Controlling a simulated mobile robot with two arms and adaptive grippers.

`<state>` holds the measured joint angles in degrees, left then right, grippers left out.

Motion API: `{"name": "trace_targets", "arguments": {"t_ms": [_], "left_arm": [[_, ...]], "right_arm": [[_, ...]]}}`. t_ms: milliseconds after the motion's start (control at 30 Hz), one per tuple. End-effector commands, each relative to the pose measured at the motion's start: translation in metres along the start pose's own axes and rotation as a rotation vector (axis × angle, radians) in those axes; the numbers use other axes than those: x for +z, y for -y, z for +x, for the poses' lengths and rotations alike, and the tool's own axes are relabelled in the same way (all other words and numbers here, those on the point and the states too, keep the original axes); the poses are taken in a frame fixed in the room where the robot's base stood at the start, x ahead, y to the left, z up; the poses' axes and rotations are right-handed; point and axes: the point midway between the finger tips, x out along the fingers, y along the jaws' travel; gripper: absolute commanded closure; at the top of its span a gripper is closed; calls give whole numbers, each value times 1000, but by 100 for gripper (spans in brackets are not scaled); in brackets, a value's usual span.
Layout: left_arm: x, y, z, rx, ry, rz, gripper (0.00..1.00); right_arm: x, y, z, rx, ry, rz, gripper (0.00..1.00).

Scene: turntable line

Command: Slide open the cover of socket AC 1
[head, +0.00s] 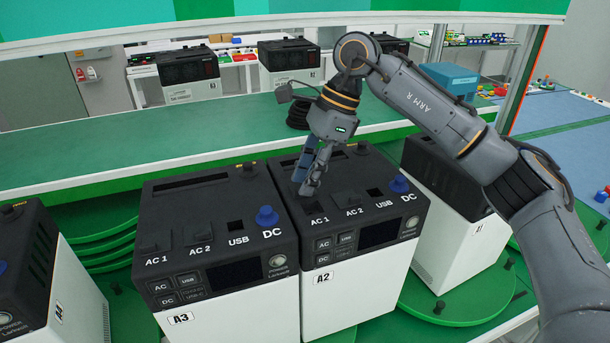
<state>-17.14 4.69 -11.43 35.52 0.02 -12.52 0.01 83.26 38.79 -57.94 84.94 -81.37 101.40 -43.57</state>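Unit A2 (345,285) is a white box with a black top, in the middle of the head view. Its AC 1 socket (309,208) is at the left of its top row, just above the "AC 1" label; a dark square shows there. My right gripper (308,188) points down at the back edge of this socket. Its fingers look shut together, and the tips hide part of the socket area and its cover. I cannot tell whether they touch the cover. Unit A3 (228,310), left of A2, has its own AC 1 socket (157,240). My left gripper is not in view.
On A2, the AC 2 socket (347,199), an open USB socket (375,193) and a blue DC knob (399,184) lie right of AC 1. Another unit (455,240) stands close on the right.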

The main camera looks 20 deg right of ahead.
Motion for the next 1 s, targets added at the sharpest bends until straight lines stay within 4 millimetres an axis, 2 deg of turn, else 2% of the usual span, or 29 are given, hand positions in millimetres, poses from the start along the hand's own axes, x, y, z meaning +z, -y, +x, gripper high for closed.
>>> {"name": "trace_targets", "arguments": {"t_ms": [500, 700, 1000], "left_arm": [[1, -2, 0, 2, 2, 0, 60], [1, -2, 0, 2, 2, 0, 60], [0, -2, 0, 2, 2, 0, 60]], "right_arm": [[1, 2, -98, -4, 3, 0, 70], [1, 2, -113, -3, 2, -1, 70], [1, 1, -115, -2, 2, -1, 70]]}}
